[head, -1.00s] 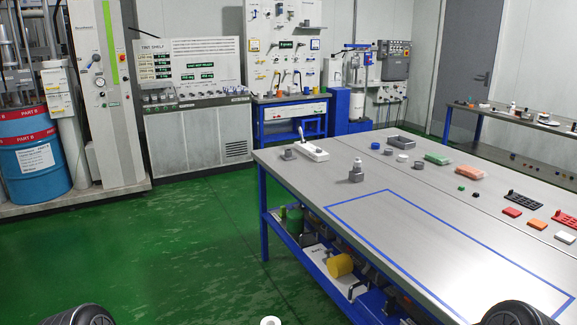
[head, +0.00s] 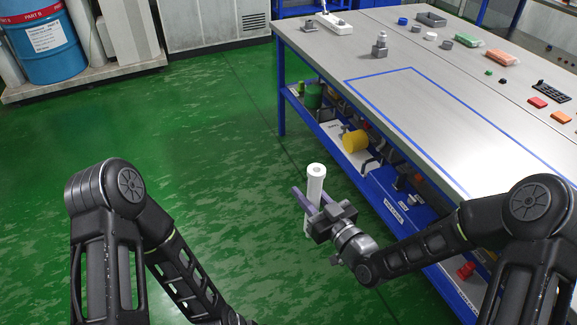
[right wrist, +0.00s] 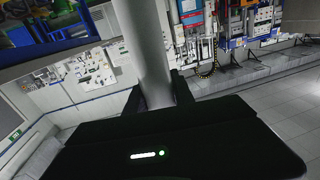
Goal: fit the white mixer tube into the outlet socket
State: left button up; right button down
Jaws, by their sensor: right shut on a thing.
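The white mixer tube (head: 316,184) is upright in front of me over the green floor, left of the workbench. My right gripper (head: 310,196) is shut around the tube, with its purple fingers on either side below the tube's top end. In the right wrist view the tube (right wrist: 149,45) rises between the two dark fingers (right wrist: 158,95). My left arm shows at the lower left of the head view, but its gripper is outside the picture. I cannot make out the outlet socket in these views.
The workbench (head: 440,130) with a blue-taped area stands at right, with small parts on top and a loaded lower shelf (head: 375,190). A blue drum (head: 45,45) stands at the far left on a low platform (head: 100,80). The green floor (head: 190,120) between is clear.

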jog(key=w+d+r+m+t+h, duration=0.1)
jog(key=d+m+h, duration=0.2)
jog(key=d, duration=0.6)
jog(key=w+d+r+m+t+h, duration=0.1)
jog(key=w+d+m+t+h, duration=0.1)
jog(key=d+m+h, duration=0.2)
jog(key=d+h, duration=0.3)
jog(key=d, duration=0.3)
jog(key=shift+w+r+h, duration=0.3)
jog(key=shift+r, duration=0.1)
